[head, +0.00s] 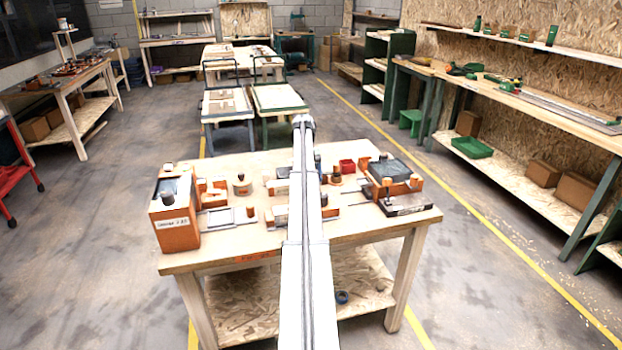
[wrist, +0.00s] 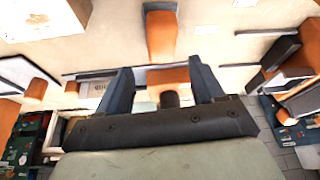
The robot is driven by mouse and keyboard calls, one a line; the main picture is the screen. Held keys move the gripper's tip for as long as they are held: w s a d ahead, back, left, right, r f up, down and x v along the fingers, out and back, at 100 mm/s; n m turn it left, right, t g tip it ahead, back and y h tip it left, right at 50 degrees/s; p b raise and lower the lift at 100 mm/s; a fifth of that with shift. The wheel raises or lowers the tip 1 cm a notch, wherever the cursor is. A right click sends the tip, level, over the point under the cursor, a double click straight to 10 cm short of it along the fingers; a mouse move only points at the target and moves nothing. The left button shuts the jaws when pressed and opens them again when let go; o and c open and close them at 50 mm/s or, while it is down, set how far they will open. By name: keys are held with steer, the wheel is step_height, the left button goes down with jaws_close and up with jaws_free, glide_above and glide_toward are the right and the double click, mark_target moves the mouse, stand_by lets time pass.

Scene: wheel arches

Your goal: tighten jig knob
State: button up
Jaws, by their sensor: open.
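In the wrist view my gripper (wrist: 162,72) is open, its two dark fingers apart. A dark round knob (wrist: 171,98) shows between the fingers, in front of an orange block (wrist: 168,80). I cannot tell whether the fingers touch the knob. Another orange part (wrist: 160,36) lies beyond the fingertips. In the head view several orange jig parts stand on the wooden table, including a dark knob (head: 336,171) just right of my arm. My arm crosses the table middle and hides what is behind it; my gripper cannot be made out there.
An orange box (head: 175,225) with a dark knob on top stands at the table's left. The table's (head: 235,255) front edge is mostly clear.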

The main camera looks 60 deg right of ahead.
steer(key=shift+s+d, duration=0.1)
steer(key=shift+s, duration=0.1)
steer(key=s+r, duration=0.3)
steer(key=r, duration=0.2)
step_height(320, 180, up, 8)
steer(key=f+n+t+h, duration=0.1)
steer(key=n+t+h, duration=0.2)
steer(key=n, duration=3.3)
glide_above(323, 195)
step_height(323, 195, down, 13)
steer(key=shift+f, duration=0.15)
